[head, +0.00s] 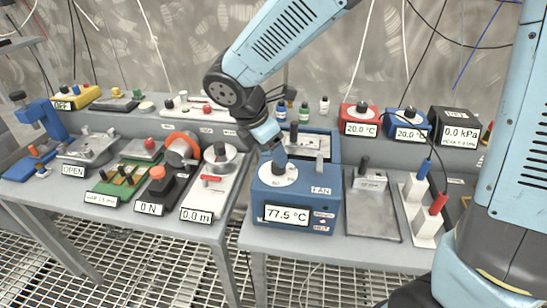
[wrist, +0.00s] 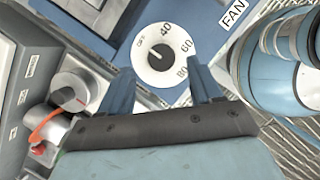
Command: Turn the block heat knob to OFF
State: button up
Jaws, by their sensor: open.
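The block heat knob (wrist: 156,55) is a small dark pointer on a white round dial (wrist: 141,67) marked OFF, 40, 60 and 80. I cannot tell for sure which mark it points to. The dial sits on top of the blue heater box (head: 264,197), whose display reads 77.5 °C; in the head view my gripper partly covers the dial (head: 283,179). My gripper (wrist: 160,82) is open and empty above the box. In the wrist view its two blue fingers appear to either side of the dial's lower part. Contact with the knob is not visible.
A FAN label (head: 321,190) and a pale upright lever (head: 319,163) are right of the dial. A grey plate fixture (head: 371,212) stands right of the box. A white-based device with a round dial (head: 219,153) stands left, across a gap between the tables.

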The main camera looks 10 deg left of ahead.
jog(key=v, duration=0.9)
jog(key=shift+r, duration=0.25)
jog(key=s+d+r+m+t+y, duration=0.1)
jog(key=s+d+m, duration=0.1)
jog(key=d+m, duration=0.6)
jog(key=s+d+r+m+y, duration=0.1)
jog(key=s+d+r+m, duration=0.1)
jog(key=d+m, duration=0.7)
jog(key=s+d+r+m+t+y, duration=0.1)
jog(key=s+d+r+m, duration=0.1)
jog(key=d+m, duration=0.7)
jog(key=s+d, duration=0.1)
jog(key=d, duration=0.5)
jog(key=shift+s+r+t, duration=0.15)
jog(key=shift+r+t, duration=0.05)
jog(key=shift+t, duration=0.1)
